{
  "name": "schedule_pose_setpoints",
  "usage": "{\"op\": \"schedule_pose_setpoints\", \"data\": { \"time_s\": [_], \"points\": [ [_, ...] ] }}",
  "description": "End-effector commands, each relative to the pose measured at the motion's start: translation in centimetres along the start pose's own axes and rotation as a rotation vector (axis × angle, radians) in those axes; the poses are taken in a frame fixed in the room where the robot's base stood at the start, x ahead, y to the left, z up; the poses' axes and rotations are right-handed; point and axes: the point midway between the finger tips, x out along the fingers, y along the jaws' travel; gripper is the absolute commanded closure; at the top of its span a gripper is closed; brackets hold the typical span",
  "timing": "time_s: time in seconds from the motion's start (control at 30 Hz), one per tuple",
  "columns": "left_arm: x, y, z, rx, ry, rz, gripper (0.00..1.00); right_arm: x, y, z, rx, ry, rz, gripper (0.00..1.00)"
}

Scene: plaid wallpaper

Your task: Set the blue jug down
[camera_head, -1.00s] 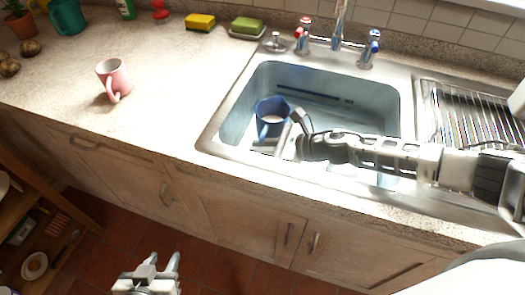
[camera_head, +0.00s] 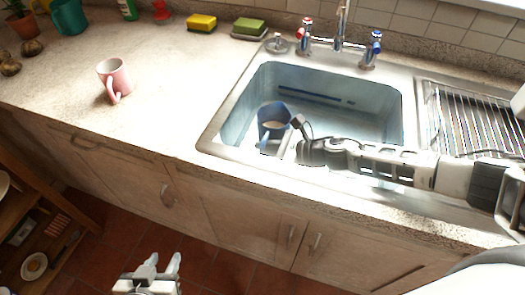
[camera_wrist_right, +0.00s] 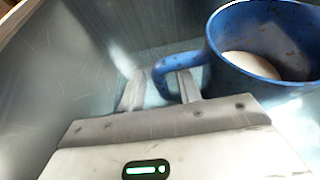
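The blue jug (camera_head: 273,114) is inside the sink, near its left front part, with a pale inside showing at its mouth. In the right wrist view the jug (camera_wrist_right: 262,65) is at the upper right, its handle pointing left. My right gripper (camera_head: 297,122) reaches into the sink beside the jug. In the wrist view its two fingers (camera_wrist_right: 160,88) stand on either side of the handle; whether they grip it is unclear. The jug's base is hidden, so I cannot tell if it touches the sink floor. My left gripper (camera_head: 160,268) is open and empty, low in front of the cupboards.
The metal sink (camera_head: 228,118) has raised walls around the jug. Taps (camera_head: 338,42) stand behind it and a drying rack (camera_head: 470,115) to the right. A pink mug (camera_head: 115,78) stands on the left counter, with clear counter around it. Sponges (camera_head: 201,22) lie at the back.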

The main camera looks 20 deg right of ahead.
Motion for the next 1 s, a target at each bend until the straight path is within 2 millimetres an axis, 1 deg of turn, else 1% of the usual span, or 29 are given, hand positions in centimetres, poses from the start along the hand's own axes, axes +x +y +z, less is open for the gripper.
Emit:
{"op": "schedule_pose_setpoints", "data": {
  "time_s": [0.07, 0.3, 0.4, 0.5, 0.63, 1.0],
  "points": [
    [-0.1, 0.0, -0.1, 0.001, 0.004, 0.0, 0.64, -0.8, -0.1, 0.1, 0.0, 0.002, -0.002, 0.66],
    [0.3, -0.1, 0.4, 0.001, 0.002, 0.0, 0.64, -5.0, -0.1, -0.1, -0.001, 0.003, -0.002, 0.66],
    [0.4, 0.0, 0.6, 0.001, -0.002, 0.0, 0.64, -6.3, 0.0, -0.1, 0.0, 0.002, 0.0, 0.66],
    [0.4, 0.0, 0.6, 0.001, -0.003, 0.001, 0.64, -7.2, 0.0, 0.0, 0.0, 0.001, 0.0, 0.66],
    [0.3, 0.0, 0.4, 0.001, 0.002, 0.002, 0.64, -7.6, -0.1, 0.1, -0.001, 0.001, 0.0, 0.66],
    [0.2, 0.1, 0.1, 0.001, 0.008, 0.003, 0.64, -7.6, -0.1, 0.2, -0.001, 0.001, 0.0, 0.66]
  ]
}}
